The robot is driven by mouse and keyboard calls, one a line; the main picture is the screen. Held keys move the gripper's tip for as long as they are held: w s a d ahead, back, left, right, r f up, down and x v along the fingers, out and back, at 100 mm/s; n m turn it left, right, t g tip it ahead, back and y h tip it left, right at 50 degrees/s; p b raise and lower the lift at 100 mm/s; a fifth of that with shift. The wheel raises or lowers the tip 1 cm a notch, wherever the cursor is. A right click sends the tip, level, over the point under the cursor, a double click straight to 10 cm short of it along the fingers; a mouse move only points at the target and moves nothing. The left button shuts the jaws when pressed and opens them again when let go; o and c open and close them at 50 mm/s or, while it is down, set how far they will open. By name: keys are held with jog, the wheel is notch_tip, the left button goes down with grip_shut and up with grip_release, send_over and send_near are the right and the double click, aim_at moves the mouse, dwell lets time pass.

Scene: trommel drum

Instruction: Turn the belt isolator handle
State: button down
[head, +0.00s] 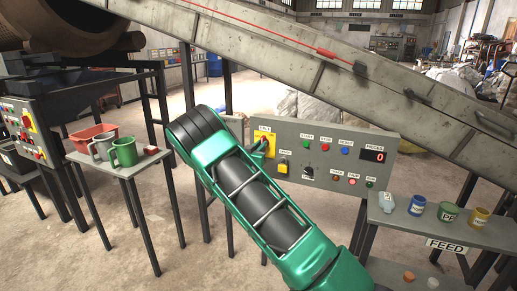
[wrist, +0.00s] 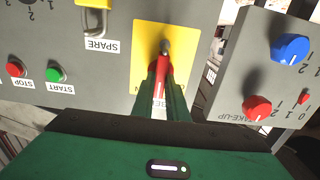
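The belt isolator handle is a red lever with a grey pivot, on a yellow plate on the grey control panel. In the head view the handle (head: 265,141) shows just past my gripper (head: 258,149), below a BELT label. In the upside-down wrist view the red handle (wrist: 161,74) lies in front of the yellow plate (wrist: 142,50), pointing down the picture. My gripper (wrist: 165,88) has its narrow dark green fingers close together on either side of the lever, and it looks shut on it. The fingers hide part of the lever.
A side box with blue and red knobs (wrist: 290,49) stands close to my fingers. The conveyor (head: 330,65) slants overhead. Tables with mugs (head: 124,152) and tins (head: 448,212) flank the panel.

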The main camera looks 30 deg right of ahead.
jog(key=shift+a+n, duration=0.1)
jog(key=shift+n, duration=0.2)
jog(key=n, duration=0.3)
jog(key=shift+w, duration=0.15)
jog(key=shift+w+a+f+n, duration=0.1)
jog(key=shift+f+n, duration=0.05)
jog(key=shift+n, duration=2.2)
jog(key=shift+w+a+f+n, duration=0.1)
jog(key=shift+n, duration=2.3)
jog(key=shift+w+a+f+n, duration=0.1)
jog(key=shift+f+n, duration=0.05)
jog(key=shift+n, duration=2.2)
jog(key=c, duration=1.8)
grip_release()
jog(key=shift+f, duration=0.1)
jog(key=shift+o, duration=0.3)
jog(key=shift+s+d, duration=0.1)
